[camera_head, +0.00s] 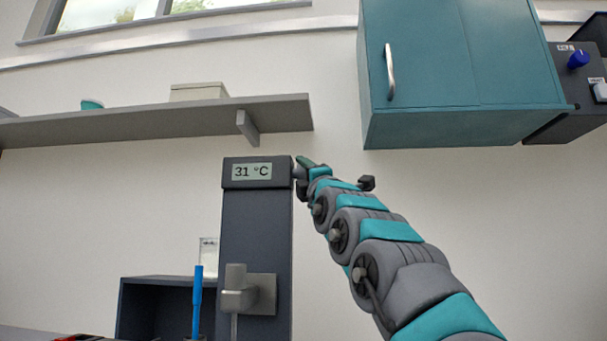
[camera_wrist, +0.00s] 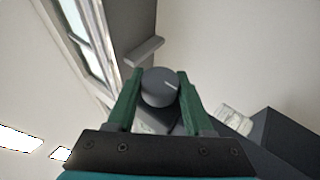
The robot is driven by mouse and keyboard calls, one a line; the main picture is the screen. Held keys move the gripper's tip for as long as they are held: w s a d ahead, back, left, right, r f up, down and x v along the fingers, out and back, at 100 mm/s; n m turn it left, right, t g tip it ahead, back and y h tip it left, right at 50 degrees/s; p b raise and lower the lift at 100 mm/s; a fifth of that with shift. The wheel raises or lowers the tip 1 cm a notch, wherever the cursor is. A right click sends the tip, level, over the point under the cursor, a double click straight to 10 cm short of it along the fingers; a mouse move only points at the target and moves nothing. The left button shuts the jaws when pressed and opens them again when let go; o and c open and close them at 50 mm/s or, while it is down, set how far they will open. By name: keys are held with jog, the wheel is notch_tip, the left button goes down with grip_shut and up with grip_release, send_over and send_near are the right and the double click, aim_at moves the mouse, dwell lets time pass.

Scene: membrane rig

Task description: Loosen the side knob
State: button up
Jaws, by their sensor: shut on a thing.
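The side knob (camera_wrist: 160,87) is a dark grey round knob with a light line on its face. In the wrist view it sits between the two green fingers of my gripper (camera_wrist: 159,95), which are shut on it. The knob is on the right side of the dark rig column (camera_head: 255,230), near its top, next to the display (camera_head: 252,171) reading 31 °C. In the head view my gripper (camera_head: 305,165) is at that side of the column, and my arm hides most of the knob.
A grey clamp block (camera_head: 250,291) is on the column's front. A blue rod (camera_head: 197,300) stands left of it, near a dark open box (camera_head: 150,303). A grey shelf (camera_head: 150,122) runs above left. A teal cabinet (camera_head: 465,60) hangs at upper right, above my arm.

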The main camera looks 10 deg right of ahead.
grip_shut()
